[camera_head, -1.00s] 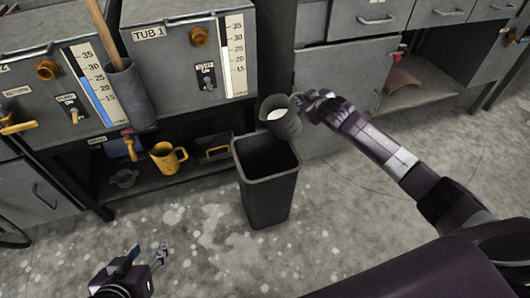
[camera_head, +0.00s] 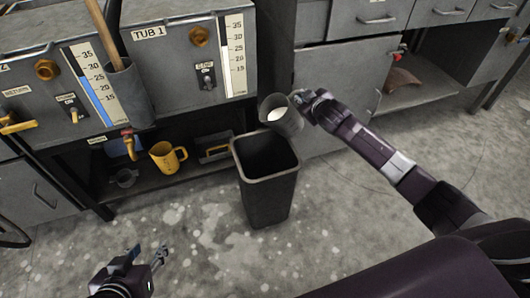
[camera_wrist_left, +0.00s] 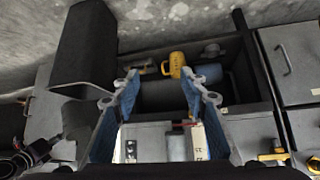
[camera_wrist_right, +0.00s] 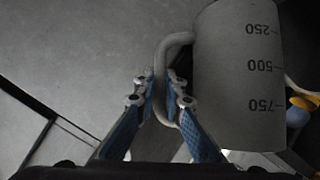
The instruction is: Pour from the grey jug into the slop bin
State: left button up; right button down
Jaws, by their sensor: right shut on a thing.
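The grey jug (camera_head: 285,122) is held above the right rim of the slop bin (camera_head: 262,190), tilted, with its mouth toward the bin; white contents show inside it. My right gripper (camera_head: 305,104) is shut on the jug's handle. In the right wrist view my fingers (camera_wrist_right: 160,100) close around the handle of the jug (camera_wrist_right: 235,75), which bears printed volume marks. The slop bin is a dark, open-topped bin standing on the floor; its inside looks dark. My left gripper (camera_head: 150,260) is open and empty, low at the front left; its open fingers also show in the left wrist view (camera_wrist_left: 160,90).
Tub 1 (camera_head: 160,60) with a level gauge is above. Grey cabinets (camera_head: 335,85) stand right of the bin. The floor in front is clear.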

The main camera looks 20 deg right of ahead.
jog(key=shift+r, duration=0.25)
jog(key=shift+a+r+n, duration=0.15)
jog(key=shift+r+n, duration=0.05)
jog(key=shift+n, duration=0.1)
pick_arm(q)
jog(key=shift+w+d+r+t, duration=0.2)
jog(key=shift+w+r+t, duration=0.1)
jog(key=shift+w+r, duration=0.2)
jog(key=shift+w+d+r+t, duration=0.15)
jog(key=shift+w+r+t, duration=0.2)
jog(key=shift+w, duration=0.2)
pick_arm(e)
jog(key=shift+t, duration=0.3)
pick_arm(q)
jog(key=shift+w+r+b, duration=0.15)
jog(key=shift+b, duration=0.15)
pick_arm(e)
jog(key=shift+r, duration=0.1)
pick_arm(q)
jog(key=shift+d, duration=0.1)
jog(key=shift+w+d+r+t+h+b, duration=0.2)
jog(key=shift+w+d+r+t+h, duration=0.1)
jog(key=shift+w+r+t, duration=0.35)
jog(key=shift+w+d+r+t+h+b, duration=0.25)
jog(key=shift+w+r+t, duration=0.15)
jog(key=shift+w+r, duration=0.3)
pick_arm(e)
jog(key=shift+s+a+r+n+t+h, duration=0.1)
jog(key=shift+a+r+n+t+h, duration=0.15)
jog(key=shift+h, duration=0.25)
